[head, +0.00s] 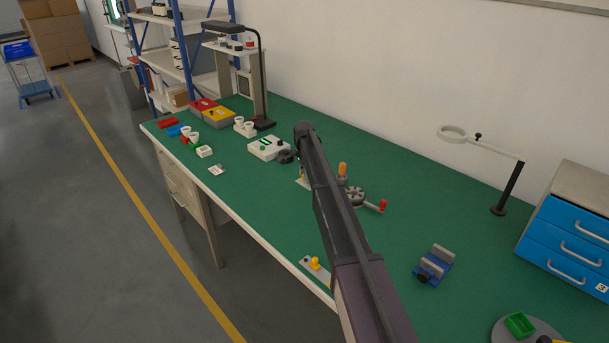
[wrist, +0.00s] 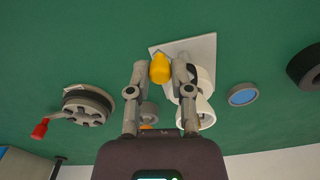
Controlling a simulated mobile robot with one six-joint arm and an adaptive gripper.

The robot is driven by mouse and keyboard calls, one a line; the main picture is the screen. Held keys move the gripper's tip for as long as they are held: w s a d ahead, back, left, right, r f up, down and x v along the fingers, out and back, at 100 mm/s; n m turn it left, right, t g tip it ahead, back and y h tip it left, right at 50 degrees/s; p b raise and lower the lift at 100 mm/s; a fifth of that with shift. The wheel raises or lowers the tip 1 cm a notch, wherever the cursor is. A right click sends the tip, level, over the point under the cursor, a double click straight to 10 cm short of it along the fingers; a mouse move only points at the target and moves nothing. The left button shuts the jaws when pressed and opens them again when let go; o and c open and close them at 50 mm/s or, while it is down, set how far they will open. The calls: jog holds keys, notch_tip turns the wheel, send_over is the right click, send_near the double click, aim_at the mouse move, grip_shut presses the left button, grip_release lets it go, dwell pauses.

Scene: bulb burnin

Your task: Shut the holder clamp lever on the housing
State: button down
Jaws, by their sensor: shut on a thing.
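A yellow knob (wrist: 160,69), which looks like the clamp lever's grip, sits between my fingertips in the wrist view. My gripper (wrist: 160,72) is shut on it. It stands over a pale plate (wrist: 203,48) that carries white round parts (wrist: 205,78), which look like the housing and are partly hidden by the right finger. In the head view my arm covers most of this spot; a bit of the plate (head: 304,184) and some yellow (head: 302,176) show at its left. I cannot tell the lever's angle.
A handwheel with a red handle (wrist: 87,107) stands beside the gripper. A grey ring with a blue centre (wrist: 242,96) and a dark round part (wrist: 306,68) lie opposite. An orange handle (head: 342,169) stands behind my arm.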

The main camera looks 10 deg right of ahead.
jog(key=shift+a+m, duration=0.15)
jog(key=shift+m, duration=0.25)
jog(key=c, duration=0.5)
grip_release()
jog(key=shift+c, duration=0.2)
